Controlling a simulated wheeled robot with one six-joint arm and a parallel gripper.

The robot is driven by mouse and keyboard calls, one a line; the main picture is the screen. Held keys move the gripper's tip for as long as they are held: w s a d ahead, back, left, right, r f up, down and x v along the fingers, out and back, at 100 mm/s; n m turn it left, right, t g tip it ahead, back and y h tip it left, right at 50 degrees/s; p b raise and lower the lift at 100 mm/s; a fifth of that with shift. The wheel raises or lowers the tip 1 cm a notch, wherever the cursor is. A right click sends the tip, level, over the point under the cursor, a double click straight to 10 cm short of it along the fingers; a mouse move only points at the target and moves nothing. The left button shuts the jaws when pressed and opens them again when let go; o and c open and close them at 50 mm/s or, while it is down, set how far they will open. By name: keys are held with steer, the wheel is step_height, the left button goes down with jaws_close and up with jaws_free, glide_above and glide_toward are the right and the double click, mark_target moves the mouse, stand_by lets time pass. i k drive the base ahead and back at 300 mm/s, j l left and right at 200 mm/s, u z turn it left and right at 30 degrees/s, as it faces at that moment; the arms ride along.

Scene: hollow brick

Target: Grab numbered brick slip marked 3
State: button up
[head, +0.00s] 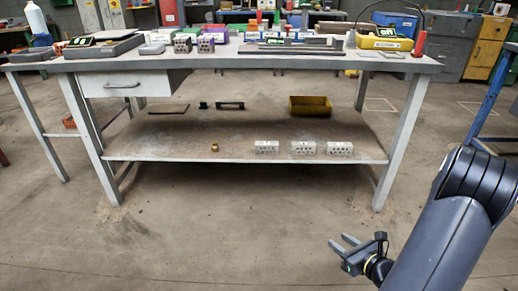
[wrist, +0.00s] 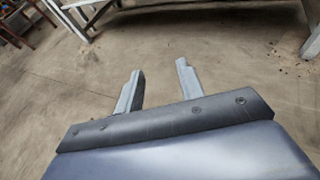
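Three pale grey hollow bricks stand in a row on the lower shelf of the workbench: a left one (head: 266,147), a middle one (head: 303,148) and a right one (head: 340,149). Small dark marks and holes show on their fronts, but the numbers are too small to read, so I cannot tell which is marked 3. My gripper (head: 340,241) is low over the floor in front of the bench, below and nearer than the shelf. Its fingers are apart and empty; they also show in the wrist view (wrist: 160,68), over bare floor. No brick shows in the wrist view.
The lower shelf (head: 180,148) also holds a small brass piece (head: 214,147), a yellow bin (head: 310,106) and dark parts. The bench top (head: 130,62) is cluttered above it. Bench legs (head: 400,145) stand at both sides. The floor in front is clear.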

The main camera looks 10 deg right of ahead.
mark_target(298, 148)
steer(key=i+l+u, duration=0.35)
steer(key=l+u, duration=0.15)
steer(key=l, duration=0.25)
steer(key=i+l+u, duration=0.15)
steer(key=l+u, duration=0.15)
steer(key=l, duration=0.15)
steer(key=i+l+u, duration=0.1)
steer(key=l+u, duration=0.15)
steer(key=l, duration=0.2)
steer(key=l+u, duration=0.25)
steer(key=l, duration=0.8)
steer(key=i+l, duration=0.1)
steer(key=l, duration=0.4)
